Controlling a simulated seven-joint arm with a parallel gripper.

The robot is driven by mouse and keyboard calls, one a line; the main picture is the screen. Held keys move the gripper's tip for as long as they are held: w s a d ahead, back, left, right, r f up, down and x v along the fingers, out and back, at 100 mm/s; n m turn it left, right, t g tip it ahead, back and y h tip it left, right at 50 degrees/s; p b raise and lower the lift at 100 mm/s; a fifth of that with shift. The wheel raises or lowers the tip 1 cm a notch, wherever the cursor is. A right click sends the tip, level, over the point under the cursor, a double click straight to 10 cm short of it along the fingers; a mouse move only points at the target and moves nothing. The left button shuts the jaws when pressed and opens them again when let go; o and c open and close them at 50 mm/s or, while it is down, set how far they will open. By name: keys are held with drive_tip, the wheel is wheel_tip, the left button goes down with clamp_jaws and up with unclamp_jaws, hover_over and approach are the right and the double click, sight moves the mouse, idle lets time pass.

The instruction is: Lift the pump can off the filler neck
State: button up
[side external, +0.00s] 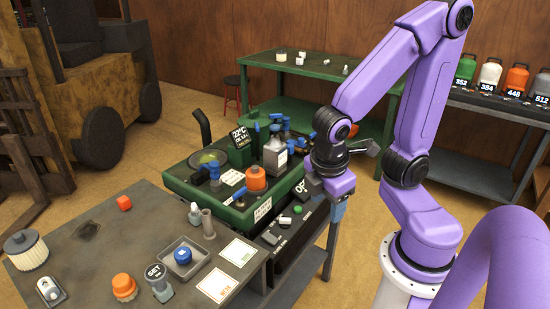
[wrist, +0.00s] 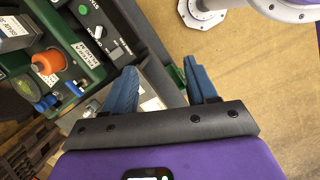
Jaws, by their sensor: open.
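The pump can (side external: 275,160) is a grey can with a pale label and a blue pump top. It stands upright on the green mower deck (side external: 176,180) in the side view. The can hides the filler neck beneath it, so I cannot see how they fit. A grey labelled body at the upper left of the wrist view (wrist: 14,32) looks like the same can, cut by the frame edge. My gripper (side external: 337,208) is to the right of the can and apart from it. In the wrist view its two blue fingers (wrist: 160,85) are spread with nothing between them.
An orange cap (side external: 256,181) stands in front of the can, with blue-topped fittings behind it. A grey bench (side external: 100,235) with loose parts is at the front left.

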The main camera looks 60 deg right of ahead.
drive_tip(key=w+d+f+n+t+h, duration=0.1)
drive_tip(key=w+d+n+h, duration=0.1)
drive_tip(key=w+d+h, duration=0.4)
drive_tip(key=w+d+f+n+t+h, duration=0.1)
drive_tip(key=w+h, duration=0.3)
drive_tip(key=w, duration=0.5)
drive_tip(key=n+t+h, duration=0.4)
drive_tip(key=n, duration=0.2)
approach(274, 139)
drive_tip(key=shift+x, duration=5.75)
clamp_jaws()
